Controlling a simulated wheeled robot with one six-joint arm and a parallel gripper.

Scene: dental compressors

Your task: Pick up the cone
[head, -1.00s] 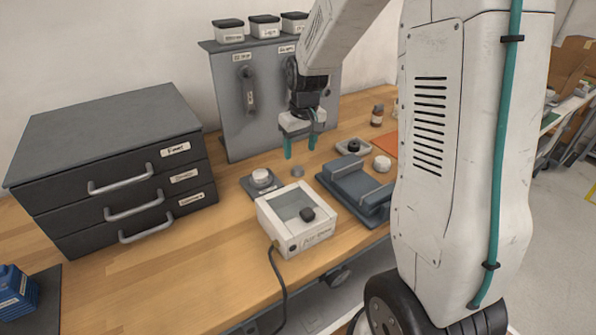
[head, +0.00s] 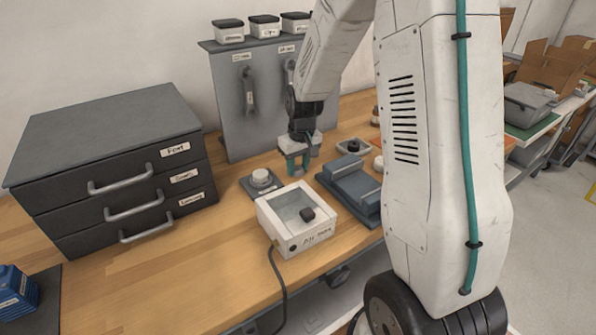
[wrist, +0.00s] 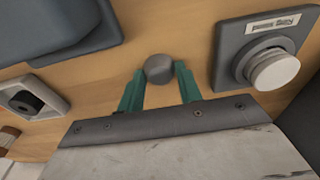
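A small grey round piece, which looks like the cone (wrist: 159,68), stands on the wooden bench in the wrist view. It appears at the far end of the gap between my two green fingertips. My gripper (wrist: 158,84) is open, with one finger on each side, and I cannot tell whether either touches the piece. In the head view my gripper (head: 297,167) points down at the bench behind the white box, and its fingers mostly hide the grey piece.
A grey plate with a white knob (head: 261,178) is close left of my gripper. The white box (head: 295,232) stands in front. A blue-grey block fixture (head: 352,188) is to the right, a grey upright panel (head: 232,110) behind. Dark drawers (head: 110,165) stand at left.

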